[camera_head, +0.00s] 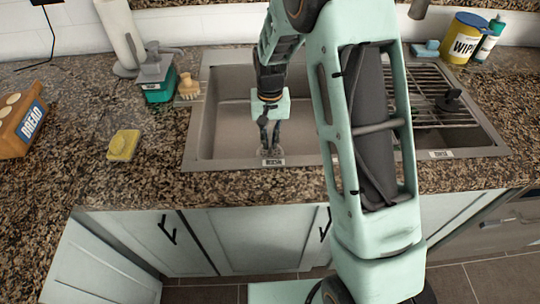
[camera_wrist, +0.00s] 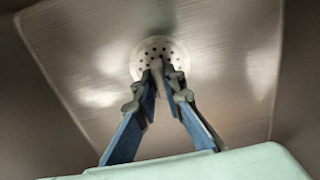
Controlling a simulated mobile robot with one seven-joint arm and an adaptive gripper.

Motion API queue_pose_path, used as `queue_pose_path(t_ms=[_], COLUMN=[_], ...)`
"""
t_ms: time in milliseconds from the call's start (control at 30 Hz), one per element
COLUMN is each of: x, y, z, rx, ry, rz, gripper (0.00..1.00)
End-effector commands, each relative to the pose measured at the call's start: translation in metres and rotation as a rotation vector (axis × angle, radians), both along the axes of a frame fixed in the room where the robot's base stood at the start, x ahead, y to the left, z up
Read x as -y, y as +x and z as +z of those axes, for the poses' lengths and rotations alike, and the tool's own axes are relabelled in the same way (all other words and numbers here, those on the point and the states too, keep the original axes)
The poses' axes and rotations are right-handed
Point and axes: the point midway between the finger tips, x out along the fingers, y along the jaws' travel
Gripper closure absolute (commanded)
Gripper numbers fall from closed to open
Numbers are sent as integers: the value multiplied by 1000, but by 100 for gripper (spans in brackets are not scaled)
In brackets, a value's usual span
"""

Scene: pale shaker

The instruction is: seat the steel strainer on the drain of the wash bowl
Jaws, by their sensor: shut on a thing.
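The steel strainer (camera_wrist: 148,50) is a round, pale disc with several small dark holes, seen in the wrist view. My gripper (camera_wrist: 163,75) is shut on its upright middle knob, with the blue-backed fingers on either side. In the head view my gripper (camera_head: 270,146) points down inside the left sink bowl (camera_head: 215,135), close to its front wall, and the strainer shows only faintly at the fingertips. The brushed steel bowl floor (camera_wrist: 225,50) spreads around the strainer in the wrist view. No drain opening shows; I cannot tell whether the strainer touches the floor.
A wire rack (camera_head: 425,85) with a black object (camera_head: 450,100) covers the right bowl. My arm hides the middle of the sink.

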Motion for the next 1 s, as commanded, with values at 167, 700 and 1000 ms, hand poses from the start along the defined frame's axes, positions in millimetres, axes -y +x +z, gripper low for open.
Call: queue_pose_path(t_ms=[167, 700, 1000], x=[0, 0, 0], y=[0, 0, 0], z=[0, -2, -2], rx=[0, 0, 0], ry=[0, 0, 0], rz=[0, 0, 0], gripper=[100, 70, 59])
